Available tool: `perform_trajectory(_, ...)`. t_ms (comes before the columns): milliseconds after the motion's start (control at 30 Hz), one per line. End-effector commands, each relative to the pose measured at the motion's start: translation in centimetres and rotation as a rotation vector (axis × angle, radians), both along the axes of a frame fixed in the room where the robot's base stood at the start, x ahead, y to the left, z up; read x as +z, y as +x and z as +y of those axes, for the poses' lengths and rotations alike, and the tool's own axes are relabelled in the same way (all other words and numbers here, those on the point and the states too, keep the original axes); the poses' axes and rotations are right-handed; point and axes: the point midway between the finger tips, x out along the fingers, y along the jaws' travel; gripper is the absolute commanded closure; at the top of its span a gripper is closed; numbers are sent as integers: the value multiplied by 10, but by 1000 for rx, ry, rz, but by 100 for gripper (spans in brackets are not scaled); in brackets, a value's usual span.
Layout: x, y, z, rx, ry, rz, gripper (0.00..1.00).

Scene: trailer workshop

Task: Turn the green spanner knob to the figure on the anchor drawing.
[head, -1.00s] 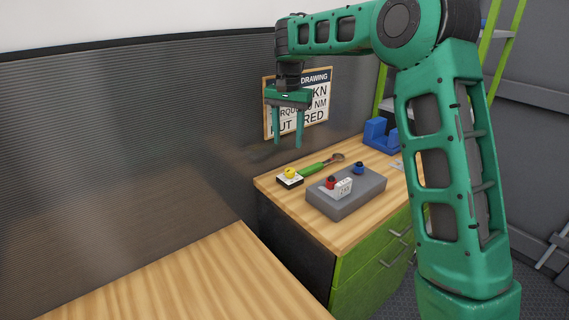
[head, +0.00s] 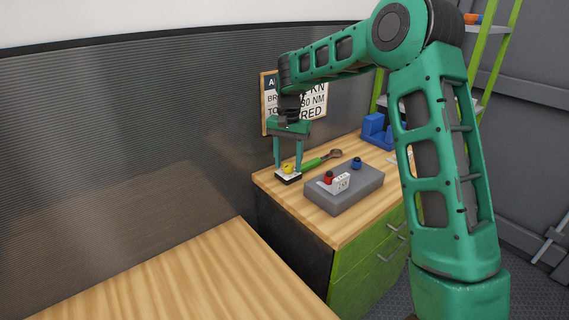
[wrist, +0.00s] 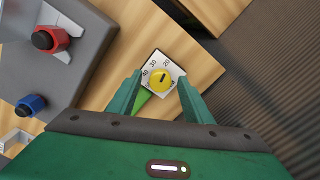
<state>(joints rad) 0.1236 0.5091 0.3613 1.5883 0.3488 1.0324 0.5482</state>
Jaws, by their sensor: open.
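The green spanner (head: 318,162) lies on the wooden bench top. At its near end is a dial plate with a yellow knob (head: 288,168), which shows in the wrist view (wrist: 160,79) with figures such as 20, 30 and 40 around it. My gripper (head: 288,169) points down with its fingers apart around the knob; in the wrist view its fingertips (wrist: 158,82) stand on either side of it. I cannot tell whether they touch it.
A blue holder (head: 378,130) is at the back. An empty wooden surface (head: 190,285) lies in front.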

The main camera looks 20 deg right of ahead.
Motion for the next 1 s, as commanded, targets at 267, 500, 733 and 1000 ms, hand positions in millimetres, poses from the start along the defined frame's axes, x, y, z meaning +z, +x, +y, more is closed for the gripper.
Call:
perform_trajectory(267, 0, 0, 0, 0, 0, 0, 90)
perform_trajectory(500, 0, 0, 2, 8, 0, 0, 95)
perform_trajectory(733, 0, 0, 2, 37, 0, 0, 95)
perform_trajectory(1000, 1, 0, 3, 104, 0, 0, 95)
